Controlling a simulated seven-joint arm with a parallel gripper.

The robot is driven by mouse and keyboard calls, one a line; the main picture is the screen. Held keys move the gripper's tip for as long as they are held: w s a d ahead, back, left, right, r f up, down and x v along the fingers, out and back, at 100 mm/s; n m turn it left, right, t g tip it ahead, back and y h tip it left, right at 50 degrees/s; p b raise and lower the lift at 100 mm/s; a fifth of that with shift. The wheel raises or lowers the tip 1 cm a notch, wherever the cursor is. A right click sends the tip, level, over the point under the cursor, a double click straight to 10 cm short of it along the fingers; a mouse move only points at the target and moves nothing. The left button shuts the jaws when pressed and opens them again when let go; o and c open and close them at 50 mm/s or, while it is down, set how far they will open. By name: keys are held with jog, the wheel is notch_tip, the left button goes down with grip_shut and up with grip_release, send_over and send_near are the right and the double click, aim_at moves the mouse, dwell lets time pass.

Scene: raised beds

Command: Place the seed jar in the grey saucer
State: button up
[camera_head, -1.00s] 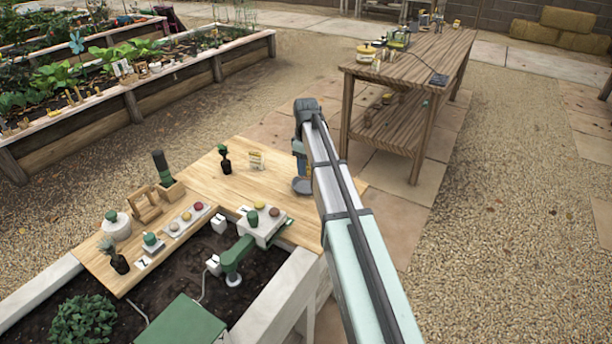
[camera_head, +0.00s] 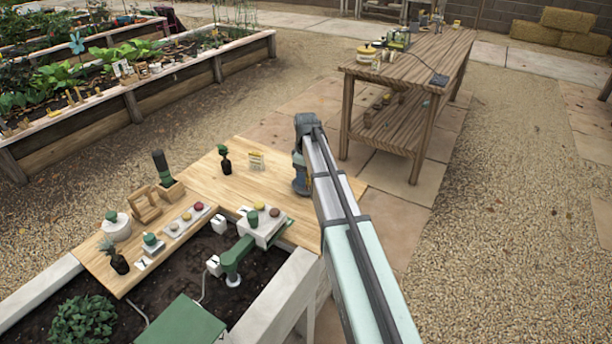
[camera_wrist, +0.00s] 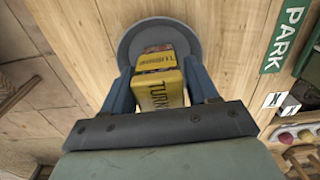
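The seed jar (camera_wrist: 160,92) is yellow with dark lettering starting "TURN" and sits between my gripper's two blue fingers in the wrist view. My gripper (camera_wrist: 159,72) looks shut on it. The grey saucer (camera_wrist: 133,38) is a round dish on the wooden top, directly beyond the jar. The jar overlaps the saucer in this view; whether its base touches the dish I cannot tell. In the head view my gripper (camera_head: 301,184) is low over the right part of the wooden top, and my arm and gripper hide the jar and most of the saucer.
A white stand with round pieces (camera_head: 263,226) is nearer the front. A green "PARK" label (camera_wrist: 285,38) lies right of the saucer. The top's middle is clear.

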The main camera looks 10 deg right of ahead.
jog(key=shift+o, duration=1.2)
jog(key=shift+r, duration=0.1)
notch_tip(320, 180, up, 12)
jog(key=shift+r, duration=0.1)
